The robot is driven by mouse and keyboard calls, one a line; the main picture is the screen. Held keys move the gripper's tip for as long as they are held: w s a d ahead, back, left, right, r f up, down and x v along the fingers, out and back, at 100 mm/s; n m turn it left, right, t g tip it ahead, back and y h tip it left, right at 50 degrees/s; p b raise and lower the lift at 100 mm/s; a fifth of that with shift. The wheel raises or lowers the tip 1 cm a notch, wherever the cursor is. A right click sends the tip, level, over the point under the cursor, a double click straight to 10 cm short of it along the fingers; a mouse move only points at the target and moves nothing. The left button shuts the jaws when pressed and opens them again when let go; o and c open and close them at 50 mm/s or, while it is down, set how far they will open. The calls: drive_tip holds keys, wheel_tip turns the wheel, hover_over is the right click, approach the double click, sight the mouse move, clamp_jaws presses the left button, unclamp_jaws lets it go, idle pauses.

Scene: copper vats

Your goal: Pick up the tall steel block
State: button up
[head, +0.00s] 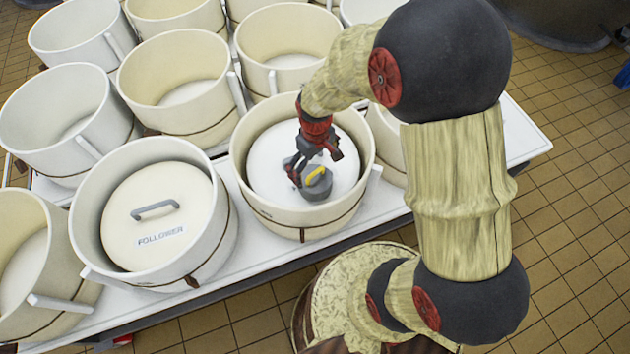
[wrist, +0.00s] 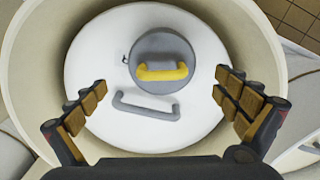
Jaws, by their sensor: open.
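A round grey steel block (head: 320,190) with a yellow handle on top stands on a white lid (head: 265,165) inside a cream vat. It is the only steel block I can make out; its height is hard to judge from above. In the wrist view the block (wrist: 165,48) is seen from above, with the yellow handle (wrist: 162,74) across its near part. My gripper (head: 315,165) is above the block, pointing down. In the wrist view the open fingers (wrist: 160,85) are spread wide on either side, nearer the camera than the handle, with nothing between them.
The lid's own grey handle (wrist: 147,108) lies just on the near side of the block. The vat wall (head: 370,165) rises all around. A neighbouring vat (head: 215,225) holds a lid marked FOLLOWER (head: 160,222). Several empty vats crowd the white table (head: 525,135).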

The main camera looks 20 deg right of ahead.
sight(315, 180)
wheel_tip(315, 180, down, 4)
drive_tip(key=shift+s+a+f+b, duration=0.15)
drive_tip(key=shift+f+b, duration=0.1)
drive_tip(key=shift+b, duration=0.65)
drive_tip(key=shift+r, duration=0.1)
drive_tip(key=shift+c, duration=0.9)
